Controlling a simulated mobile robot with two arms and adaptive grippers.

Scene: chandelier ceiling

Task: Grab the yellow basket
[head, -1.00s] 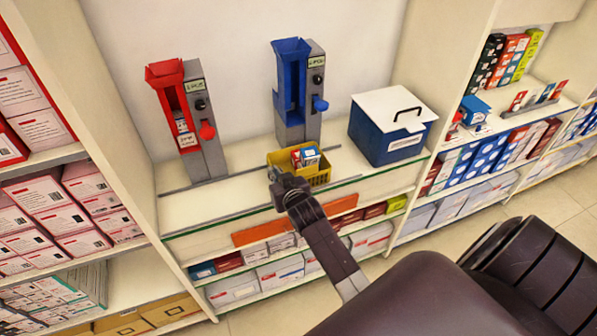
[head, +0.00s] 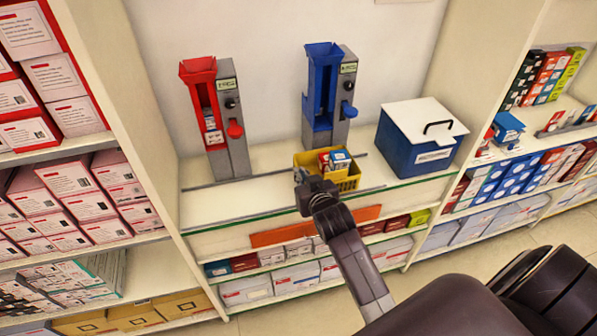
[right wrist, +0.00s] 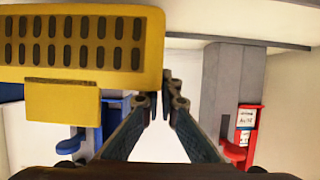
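The yellow basket (head: 346,186) stands at the front of the middle shelf, below the blue dispenser, with small white, blue and red boxes (head: 335,160) in it. My right gripper (head: 301,178) is at its left front corner. In the right wrist view, the basket (right wrist: 75,75) fills the upper left, with its slotted wall and a tab facing me. I cannot tell whether the basket touches the shelf. My left gripper is not in view.
A red dispenser (head: 201,101) and a blue dispenser (head: 323,85) stand behind the basket. A blue box with a white lid (head: 415,150) is to its right. The shelf (head: 225,205) is clear to its left. Stocked shelves flank both sides.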

